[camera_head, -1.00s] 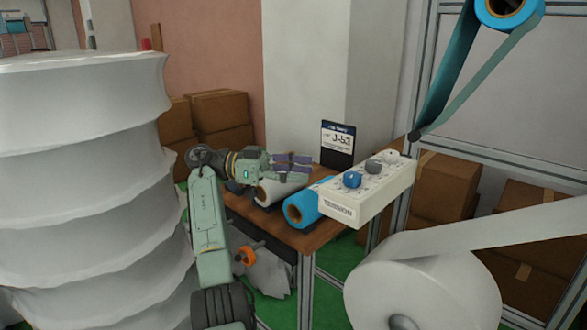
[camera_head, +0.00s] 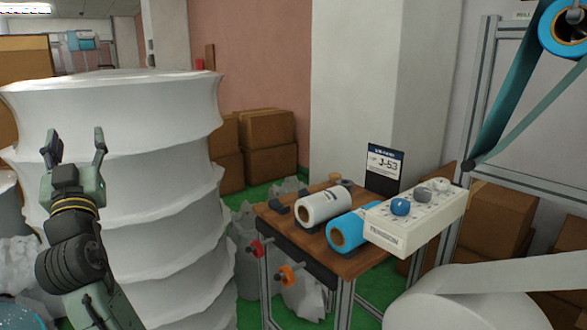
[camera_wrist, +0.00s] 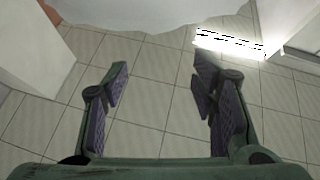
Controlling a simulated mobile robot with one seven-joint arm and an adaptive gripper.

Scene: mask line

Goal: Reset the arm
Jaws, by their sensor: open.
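My gripper (camera_head: 75,150) is raised at the left in the head view, fingers pointing up and spread apart. It is empty and stands in front of the big white ribbed stack (camera_head: 150,200). In the wrist view my gripper (camera_wrist: 160,85) also shows open, with nothing between its fingers. Behind the fingers is a pale tiled surface (camera_wrist: 150,125) with a bright light (camera_wrist: 230,43) at the upper right.
A wooden table (camera_head: 350,262) holds a white roll (camera_head: 325,206), a blue roll (camera_head: 350,228), a dark sign labelled J-53 (camera_head: 384,168) and a white TENSION box (camera_head: 420,220). A large white roll (camera_head: 465,308) stands at the lower right. Cardboard boxes (camera_head: 268,145) stand behind.

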